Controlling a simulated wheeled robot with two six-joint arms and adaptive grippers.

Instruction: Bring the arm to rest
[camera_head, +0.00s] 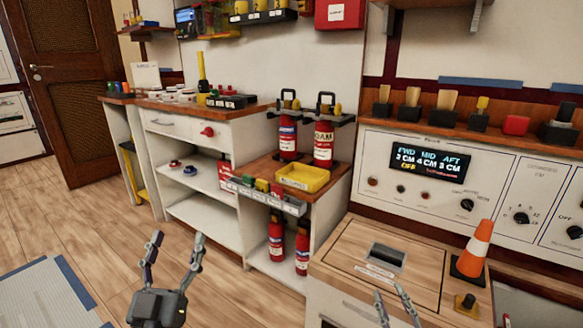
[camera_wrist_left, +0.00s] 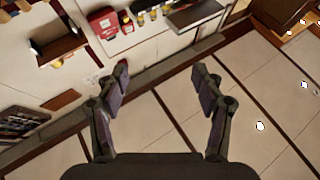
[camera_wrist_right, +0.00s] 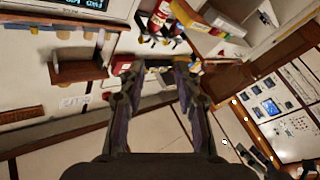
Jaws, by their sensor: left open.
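My left gripper (camera_head: 174,243) is in the lower left of the head view, above the wooden floor. Its two fingers are spread wide and nothing is between them; the left wrist view shows the same gap between the fingertips (camera_wrist_left: 160,72). My right gripper (camera_head: 389,294) is at the bottom edge of the head view, in front of the wooden-topped cabinet. Only its fingertips show there. In the right wrist view its fingers (camera_wrist_right: 161,68) stand apart by a narrower gap, with no held object visible. Neither gripper visibly touches anything.
A wooden-topped cabinet (camera_head: 345,248) carries an orange cone (camera_head: 475,247). A white shelf unit (camera_head: 212,217) stands behind my left gripper. Red extinguishers (camera_head: 287,137) and a yellow tray (camera_head: 302,177) sit on its lower top.

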